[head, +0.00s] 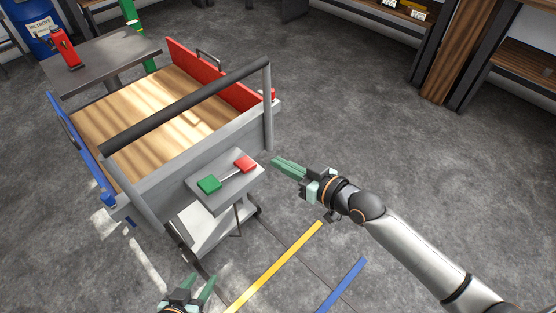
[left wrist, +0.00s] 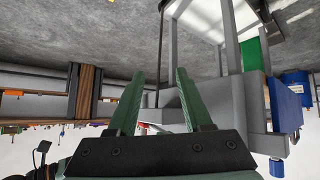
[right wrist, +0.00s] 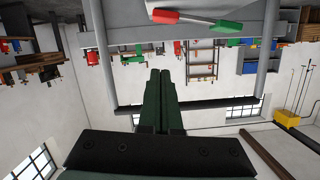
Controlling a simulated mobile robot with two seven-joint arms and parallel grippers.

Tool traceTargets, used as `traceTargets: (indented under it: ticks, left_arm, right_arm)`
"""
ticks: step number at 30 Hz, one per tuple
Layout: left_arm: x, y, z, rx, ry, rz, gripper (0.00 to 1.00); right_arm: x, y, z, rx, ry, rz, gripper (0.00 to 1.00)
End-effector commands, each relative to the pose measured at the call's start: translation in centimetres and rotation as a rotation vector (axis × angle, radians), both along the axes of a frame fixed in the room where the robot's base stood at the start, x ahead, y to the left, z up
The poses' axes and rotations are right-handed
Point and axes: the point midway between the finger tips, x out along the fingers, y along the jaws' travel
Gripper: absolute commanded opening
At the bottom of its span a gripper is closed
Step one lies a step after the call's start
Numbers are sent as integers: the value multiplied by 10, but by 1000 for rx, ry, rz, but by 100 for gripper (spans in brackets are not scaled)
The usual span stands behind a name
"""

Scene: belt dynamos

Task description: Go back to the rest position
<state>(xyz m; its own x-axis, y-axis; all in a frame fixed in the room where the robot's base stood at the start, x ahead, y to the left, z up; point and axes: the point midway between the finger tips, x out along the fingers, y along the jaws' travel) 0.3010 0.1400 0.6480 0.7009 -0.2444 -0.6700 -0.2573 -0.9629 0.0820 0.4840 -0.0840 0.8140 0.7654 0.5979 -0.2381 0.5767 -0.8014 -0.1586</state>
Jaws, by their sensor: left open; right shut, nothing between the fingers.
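My left gripper (head: 203,285) is at the bottom of the head view, in front of the cart. Its two green fingers stand apart with nothing between them, as the left wrist view also shows (left wrist: 157,80). My right gripper (head: 277,164) is to the right of the cart's small grey shelf (head: 222,197), apart from it in the picture. Its fingers are together and empty, also in the right wrist view (right wrist: 160,78). On the shelf lies a bar with a green end (head: 209,184) and a red end (head: 245,162).
The cart (head: 180,165) has a wooden bed, a red side (head: 215,73), a blue side and a dark push bar (head: 190,105). A grey table (head: 100,62) with a red device stands behind it. Yellow (head: 275,265) and blue floor stripes lie in front. Floor at right is clear.

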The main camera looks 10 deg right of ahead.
Motion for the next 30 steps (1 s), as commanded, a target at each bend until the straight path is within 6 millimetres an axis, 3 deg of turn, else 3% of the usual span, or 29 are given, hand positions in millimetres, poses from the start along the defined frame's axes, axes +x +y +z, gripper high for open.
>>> traceTargets:
  ticks: [12,17,20,24,30]
  left_arm:
    - [-2,0,1,-1,3,1,50]
    - [-2,1,20,0,-2,4,50]
    - [1,5,42,3,-15,11,50]
    - [2,16,69,14,-29,31,50]
    - [-12,26,81,29,-4,49,50]
  right_arm:
    - [0,0,0,-1,2,-2,0]
    - [-18,-4,-7,-13,45,-41,0]
    - [-44,-12,-20,-40,107,-99,0]
    - [-94,-34,-43,-113,215,-204,0]
    - [-165,-68,-69,-232,355,-317,0]
